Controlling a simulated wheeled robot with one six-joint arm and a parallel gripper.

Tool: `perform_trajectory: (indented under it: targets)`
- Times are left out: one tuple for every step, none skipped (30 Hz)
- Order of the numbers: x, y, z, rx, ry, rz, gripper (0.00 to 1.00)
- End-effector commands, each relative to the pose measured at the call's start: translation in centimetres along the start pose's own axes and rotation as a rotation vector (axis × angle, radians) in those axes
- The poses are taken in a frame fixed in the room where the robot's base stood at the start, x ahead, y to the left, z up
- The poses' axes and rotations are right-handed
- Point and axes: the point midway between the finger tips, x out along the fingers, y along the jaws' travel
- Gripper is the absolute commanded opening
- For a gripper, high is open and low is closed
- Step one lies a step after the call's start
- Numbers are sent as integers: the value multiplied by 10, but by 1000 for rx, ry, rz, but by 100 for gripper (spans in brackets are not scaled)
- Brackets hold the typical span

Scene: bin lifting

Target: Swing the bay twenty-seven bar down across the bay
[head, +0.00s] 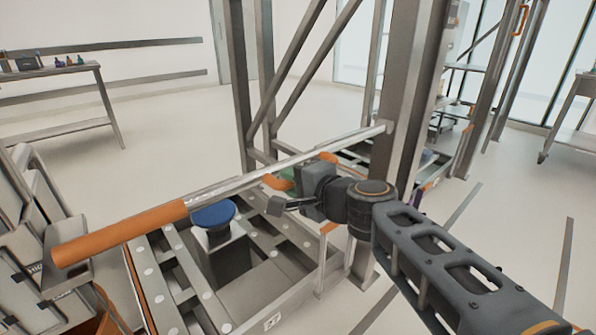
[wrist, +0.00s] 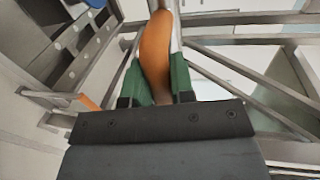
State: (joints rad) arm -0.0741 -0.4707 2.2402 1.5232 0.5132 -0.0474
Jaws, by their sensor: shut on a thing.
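The bar (head: 240,182) is a long silver tube with a thick orange end (head: 120,233) at the left. It runs from that end to the grey upright post (head: 405,80), passing above the bay frame marked 27 (head: 272,322). It looks close to level, lower at its orange end in the picture. My gripper (head: 284,180) is just below the middle of the bar, shut on a curved orange handle (wrist: 155,55) beside the silver tube. In the wrist view the green fingers (wrist: 162,85) stand on both sides of the orange handle. The fingertips are partly hidden in the head view.
A blue round pad (head: 212,214) on a block stands in the bay below the bar. A grey bin-like unit (head: 30,225) is at the left edge. Other posts and racks stand at the right, one with an orange handle (head: 521,20). Open floor lies behind.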

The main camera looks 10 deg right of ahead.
Motion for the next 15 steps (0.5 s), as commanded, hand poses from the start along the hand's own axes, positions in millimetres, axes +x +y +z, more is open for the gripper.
perform_trajectory:
  targets:
    - [2,5,0,-6,3,0,0]
    - [2,6,0,-12,3,1,0]
    - [2,8,1,-16,3,1,0]
    - [3,9,1,-19,3,1,0]
    - [3,10,1,-21,3,1,0]
    - [3,10,1,-24,4,3,0]
    - [3,11,1,-26,4,3,0]
    - [4,12,1,-27,3,4,0]
    - [4,12,1,-28,3,6,0]
    - [4,13,1,-28,3,7,0]
    - [4,13,1,-28,3,8,0]
    - [4,14,1,-28,3,9,0]
    - [4,14,1,-28,3,10,0]
    - [4,14,1,-29,3,10,0]
    - [4,15,1,-29,3,11,0]
